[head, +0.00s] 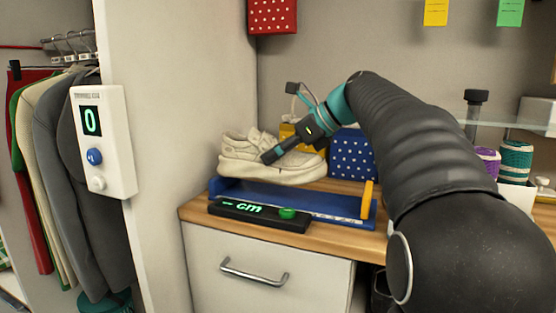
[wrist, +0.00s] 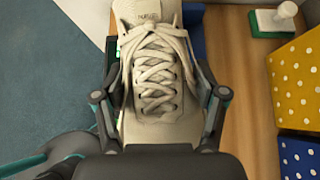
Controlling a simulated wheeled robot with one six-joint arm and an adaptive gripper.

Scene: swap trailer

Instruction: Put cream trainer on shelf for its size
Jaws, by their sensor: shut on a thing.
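The cream trainer (head: 262,160) is at the counter, at the blue measuring device (head: 230,190), with its toe pointing right in the head view. My gripper (head: 283,150) is shut on the trainer; in the wrist view its fingers lie on either side of the laced cream trainer (wrist: 157,75). Whether the sole touches the measuring device is hard to tell. The device's black display (head: 250,208) shows a dash and "cm" in green, with a green button (head: 288,213). A yellow slider (head: 367,200) stands at the device's right end. No size shelf is clearly identifiable.
A blue dotted box (head: 352,153) and a yellow dotted box (wrist: 297,80) stand close behind the trainer. A white wall panel (head: 165,120) bounds the left side. Yarn spools (head: 515,160) stand at the right. A drawer (head: 265,268) is below the wooden counter (head: 350,240).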

